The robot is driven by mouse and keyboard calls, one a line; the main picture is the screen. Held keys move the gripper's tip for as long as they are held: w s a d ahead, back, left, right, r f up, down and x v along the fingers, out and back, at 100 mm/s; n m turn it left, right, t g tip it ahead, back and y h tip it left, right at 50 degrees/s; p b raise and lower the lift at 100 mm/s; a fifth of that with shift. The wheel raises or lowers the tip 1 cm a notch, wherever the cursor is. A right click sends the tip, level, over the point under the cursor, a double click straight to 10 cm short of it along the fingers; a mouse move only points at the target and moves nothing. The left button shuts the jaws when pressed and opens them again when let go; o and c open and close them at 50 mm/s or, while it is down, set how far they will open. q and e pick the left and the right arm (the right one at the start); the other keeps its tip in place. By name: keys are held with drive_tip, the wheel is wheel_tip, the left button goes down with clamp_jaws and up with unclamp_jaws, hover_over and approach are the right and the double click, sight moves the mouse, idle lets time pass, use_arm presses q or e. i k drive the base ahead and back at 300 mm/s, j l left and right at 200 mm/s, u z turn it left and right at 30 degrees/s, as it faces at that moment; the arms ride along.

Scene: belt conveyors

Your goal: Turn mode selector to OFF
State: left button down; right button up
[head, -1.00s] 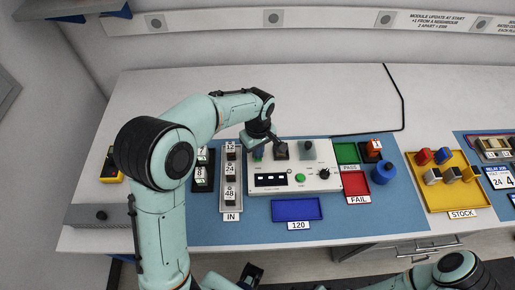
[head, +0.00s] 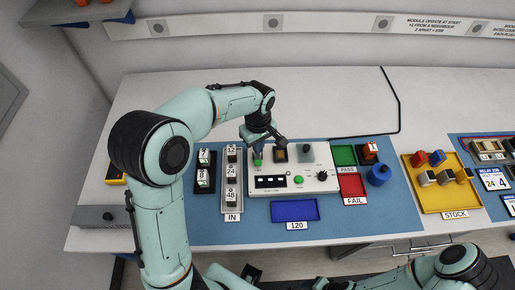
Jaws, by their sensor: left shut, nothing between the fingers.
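The white control panel (head: 321,158) lies on the blue mat. A small black knob (head: 322,176) near its right front looks like the mode selector; its markings are too small to read. A green button (head: 299,180) is to its left, and a dark display (head: 270,182) with white windows is further left.
A green PASS tray (head: 344,154), a red FAIL tray (head: 353,187) and a blue cylinder (head: 379,175) stand right of the panel. A blue tray (head: 294,211) lies in front. The IN rack (head: 232,207) is left, the yellow STOCK tray (head: 446,199) right.

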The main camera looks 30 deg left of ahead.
sight(323, 175)
drive_tip(key=k+l, duration=0.8)
drive_tip(key=k, duration=0.05)
